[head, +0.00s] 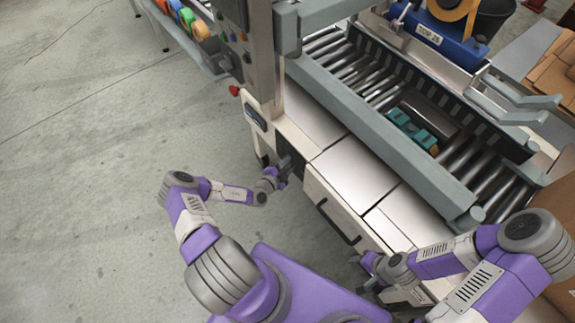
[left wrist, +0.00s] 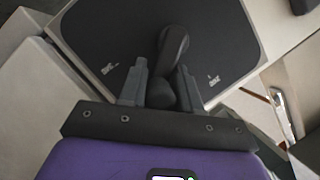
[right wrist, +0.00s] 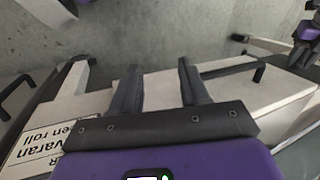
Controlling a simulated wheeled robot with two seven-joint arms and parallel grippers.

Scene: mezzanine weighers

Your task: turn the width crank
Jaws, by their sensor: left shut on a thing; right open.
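The width crank (left wrist: 174,50) is a dark grey arm with a rounded end, in front of a dark panel (left wrist: 110,35) with small printed marks. In the left wrist view its handle is between the fingers of my left gripper (left wrist: 160,88), which is shut on it. In the head view my left gripper (head: 283,170) is at the machine's side, and the crank is too small to tell apart from it. My right gripper (right wrist: 160,75) is open and empty, beside the machine's white cabinet front; it also shows in the head view (head: 362,272).
The roller conveyor (head: 335,58) with a teal item (head: 412,130) on it runs beyond the white top panels (head: 350,170). A dark cabinet handle (head: 338,222) sticks out between my grippers. A control post with a red button (head: 234,90) stands behind my left gripper. Open floor (head: 90,180) lies left.

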